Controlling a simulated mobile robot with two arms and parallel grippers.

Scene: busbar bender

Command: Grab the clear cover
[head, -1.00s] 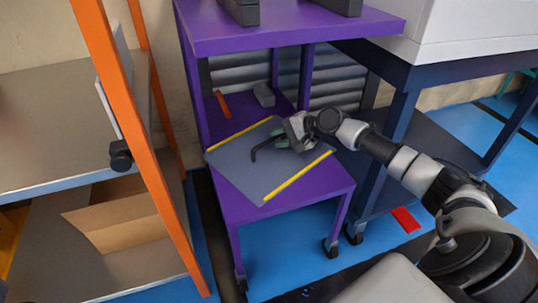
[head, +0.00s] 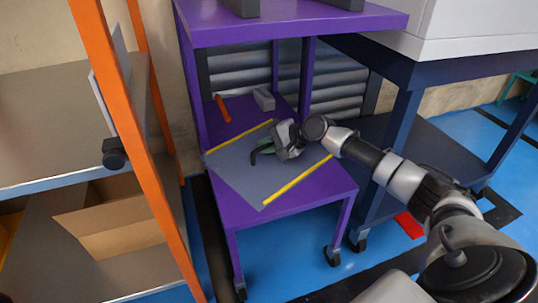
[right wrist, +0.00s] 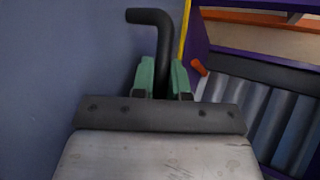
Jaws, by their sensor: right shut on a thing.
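The clear cover (head: 240,175) is a flat grey-blue see-through sheet with yellow strips along two edges. It lies on the lower shelf of a purple cart (head: 310,200). A bent black handle (head: 254,155) stands on it. My right gripper (head: 267,147) is over the cover, shut on the handle. In the right wrist view, the green fingers (right wrist: 162,75) close around the handle (right wrist: 150,16), whose bent end sticks out past them. The cover (right wrist: 60,60) fills the left of that view. The fingers hide part of the handle. My left gripper is not in view.
An orange-handled tool (head: 222,108) and a grey block (head: 264,99) lie behind the cover. The cart's purple top shelf (head: 290,28) is above. An orange-framed rack (head: 120,130) stands left. A dark blue table (head: 400,120) stands right.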

